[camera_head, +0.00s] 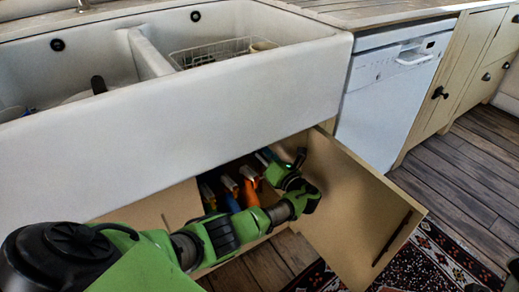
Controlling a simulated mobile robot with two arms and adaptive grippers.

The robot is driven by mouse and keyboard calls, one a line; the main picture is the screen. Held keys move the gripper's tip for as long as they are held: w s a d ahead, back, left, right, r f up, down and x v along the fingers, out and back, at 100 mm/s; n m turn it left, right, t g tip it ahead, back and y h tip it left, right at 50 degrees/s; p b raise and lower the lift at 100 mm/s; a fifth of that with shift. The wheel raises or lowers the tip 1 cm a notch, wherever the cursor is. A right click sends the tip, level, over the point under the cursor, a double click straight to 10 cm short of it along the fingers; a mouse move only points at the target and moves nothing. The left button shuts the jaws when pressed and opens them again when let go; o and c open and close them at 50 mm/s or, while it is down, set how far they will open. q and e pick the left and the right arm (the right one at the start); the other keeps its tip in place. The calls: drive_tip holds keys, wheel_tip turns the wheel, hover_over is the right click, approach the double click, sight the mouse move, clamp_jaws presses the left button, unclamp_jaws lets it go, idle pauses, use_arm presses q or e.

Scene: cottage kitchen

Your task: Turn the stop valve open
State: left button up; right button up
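My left arm comes in from the lower left and reaches to the open cabinet under the sink. Its gripper (268,158) is at the cabinet opening, beside the open door's hinge side. It is small and dark against the shadow, so its fingers do not show clearly. I cannot make out the stop valve; the cabinet's inside is dark and partly covered by my arm. Dark parts at the lower right edge may be my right gripper (499,280), mostly cut off by the frame.
The cabinet door (345,205) stands open to the right of my arm. Bottles with blue and orange bodies (249,193) stand inside the cabinet. The white sink (190,130) overhangs the opening. A white dishwasher (388,105) is at right; a patterned rug (430,262) lies below.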

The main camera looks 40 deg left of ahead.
use_arm(q)
drive_tip(key=shift+o, duration=1.3)
drive_tip(key=shift+s+a+r, duration=0.1)
drive_tip(key=shift+a+r, duration=0.15)
drive_tip(key=shift+a, duration=0.25)
drive_tip(key=shift+d+f, duration=0.15)
drive_tip(key=shift+d, duration=0.05)
drive_tip(key=v, duration=1.2)
drive_tip(key=shift+c, duration=0.5)
